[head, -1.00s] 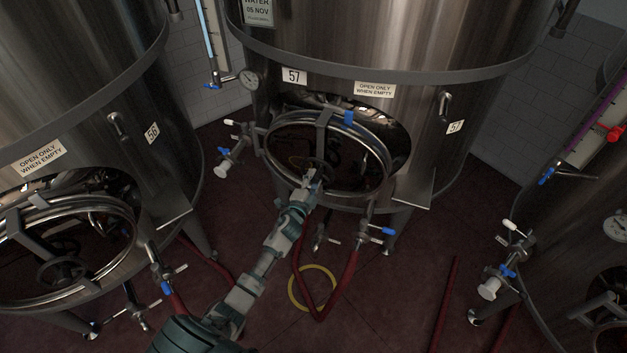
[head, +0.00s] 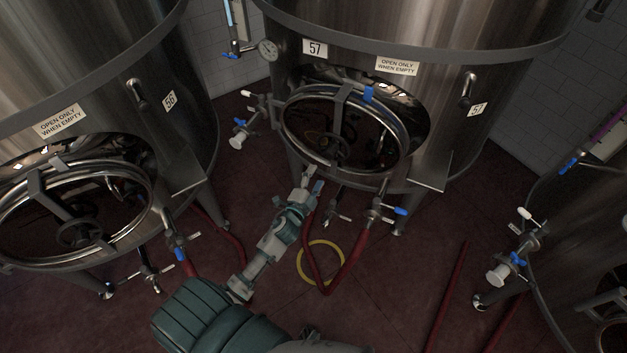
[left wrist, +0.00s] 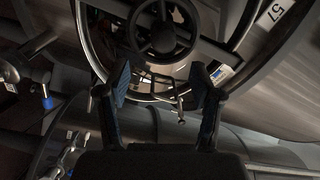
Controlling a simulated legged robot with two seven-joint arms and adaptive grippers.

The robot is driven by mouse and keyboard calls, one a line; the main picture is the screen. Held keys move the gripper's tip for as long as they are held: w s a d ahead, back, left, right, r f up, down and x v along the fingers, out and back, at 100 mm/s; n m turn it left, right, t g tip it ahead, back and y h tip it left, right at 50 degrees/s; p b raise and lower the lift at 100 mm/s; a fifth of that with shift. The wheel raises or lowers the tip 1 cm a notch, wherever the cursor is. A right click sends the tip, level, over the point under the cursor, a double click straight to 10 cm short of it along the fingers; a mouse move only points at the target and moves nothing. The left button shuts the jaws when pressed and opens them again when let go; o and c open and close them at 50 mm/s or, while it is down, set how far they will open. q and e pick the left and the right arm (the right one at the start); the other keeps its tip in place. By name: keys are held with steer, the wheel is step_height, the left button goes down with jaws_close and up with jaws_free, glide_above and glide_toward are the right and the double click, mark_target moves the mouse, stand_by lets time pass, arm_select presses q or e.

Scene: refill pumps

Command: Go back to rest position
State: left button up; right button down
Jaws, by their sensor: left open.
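My left gripper (head: 312,180) is open and empty, just below the round manway hatch (head: 345,130) of the steel tank marked 57. In the left wrist view its two fingers (left wrist: 162,85) stand apart with nothing between them. The hatch handwheel (left wrist: 163,28) shows beyond the fingertips there, apart from them. My left arm comes in from the bottom of the head view, over the dark red floor. My right gripper is in neither view.
Tank 56 (head: 110,60) stands at the left with its own hatch and valves. Another tank (head: 575,220) with a valve (head: 510,258) stands at the right. A red hose (head: 350,270) and a yellow ring (head: 301,262) lie near my arm. Open floor (head: 400,300) lies right of it.

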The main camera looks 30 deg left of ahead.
arm_select(q)
steer(key=shift+s, duration=0.6)
steer(key=s+d+f+n+g, duration=0.1)
steer(key=s+f+n+g, duration=0.2)
steer(key=f, duration=0.8)
steer(key=s+d+f+g+h, duration=0.15)
steer(key=s+f, duration=0.45)
steer(key=f, duration=0.6)
steer(key=s+d+f+n+g, duration=0.15)
steer(key=s+f+g, duration=0.25)
steer(key=f, duration=0.7)
steer(key=s+d+f+n+g, duration=0.1)
steer(key=s+f, duration=0.5)
steer(key=s, duration=0.6)
steer(key=s+d+f+n+g, duration=0.2)
steer(key=s+f, duration=0.5)
steer(key=s, duration=0.5)
steer(key=s+d+f+n+g+h, duration=0.1)
steer(key=s+f+g, duration=0.4)
steer(key=s, duration=0.7)
step_height(320, 180, down, 2)
steer(key=shift+d+f+n, duration=0.1)
steer(key=shift+d+n, duration=0.55)
steer(key=shift+d, duration=0.45)
